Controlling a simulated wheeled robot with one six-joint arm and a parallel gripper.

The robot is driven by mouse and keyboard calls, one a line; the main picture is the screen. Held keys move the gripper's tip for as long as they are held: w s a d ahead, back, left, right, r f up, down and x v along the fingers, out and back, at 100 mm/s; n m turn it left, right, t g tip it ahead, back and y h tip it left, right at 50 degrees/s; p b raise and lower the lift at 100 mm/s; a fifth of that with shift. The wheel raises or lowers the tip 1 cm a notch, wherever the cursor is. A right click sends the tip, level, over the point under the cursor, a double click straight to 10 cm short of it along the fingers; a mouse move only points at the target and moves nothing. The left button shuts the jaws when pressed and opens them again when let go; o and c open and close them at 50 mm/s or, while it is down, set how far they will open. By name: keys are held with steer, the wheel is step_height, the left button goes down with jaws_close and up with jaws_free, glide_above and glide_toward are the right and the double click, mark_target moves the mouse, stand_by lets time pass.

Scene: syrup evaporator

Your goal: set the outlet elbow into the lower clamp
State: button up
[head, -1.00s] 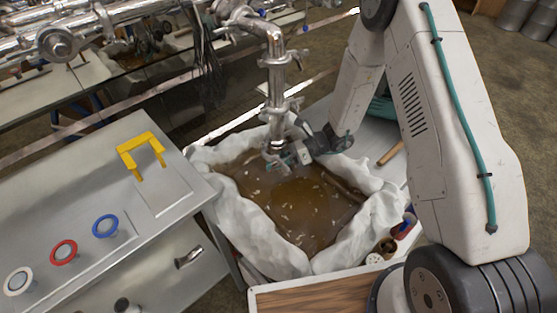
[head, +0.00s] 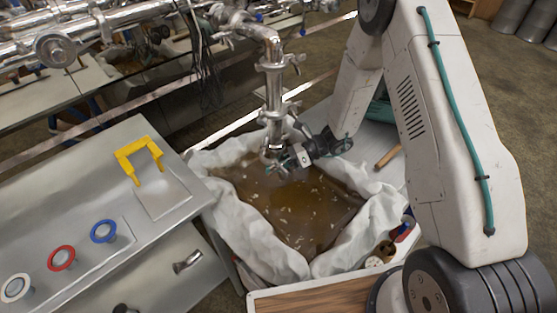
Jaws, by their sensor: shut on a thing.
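The shiny metal outlet elbow (head: 270,150) is at the lower end of the vertical pipe (head: 272,88). My gripper (head: 284,164) is shut on the elbow from the right, just above the brown liquid. The lower clamp (head: 277,112) is around the pipe just above the elbow. An upper clamp (head: 272,66) with a wing nut sits higher on the pipe. The elbow's top is at or very close to the lower clamp; I cannot tell whether it is seated.
A cloth-lined tub (head: 235,212) of brown liquid lies below the elbow. A steel cabinet (head: 90,190) with a yellow handle (head: 138,157) and coloured rings stands left. A wooden board (head: 330,298) is at the front. Pipework (head: 100,35) crosses the upper left.

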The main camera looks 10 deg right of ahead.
steer(key=shift+w+a, duration=0.1)
steer(key=shift+w, duration=0.2)
steer(key=o, duration=1.3)
steer(key=s+v, duration=0.1)
steer(key=v, duration=0.7)
steer(key=d+r+n+h, duration=0.2)
steer(key=r+n+h, duration=0.1)
steer(key=r+n, duration=0.25)
steer(key=d+r+n+h, duration=0.3)
steer(key=r+n, duration=0.2)
steer(key=r, duration=0.2)
steer(key=s+d+r+n+h, duration=0.1)
steer(key=s+r+n+h, duration=0.6)
steer(key=s+r, duration=1)
steer(key=s+d+n+t, duration=0.1)
steer(key=s+n, duration=0.1)
steer(key=s, duration=0.2)
steer(key=s+d+r+n, duration=0.1)
steer(key=s+n, duration=0.1)
steer(key=s, duration=0.2)
steer(key=s+d+r+n+t+h, duration=0.1)
steer(key=s+d+n, duration=0.1)
steer(key=s, duration=0.2)
steer(key=shift+t, duration=0.3)
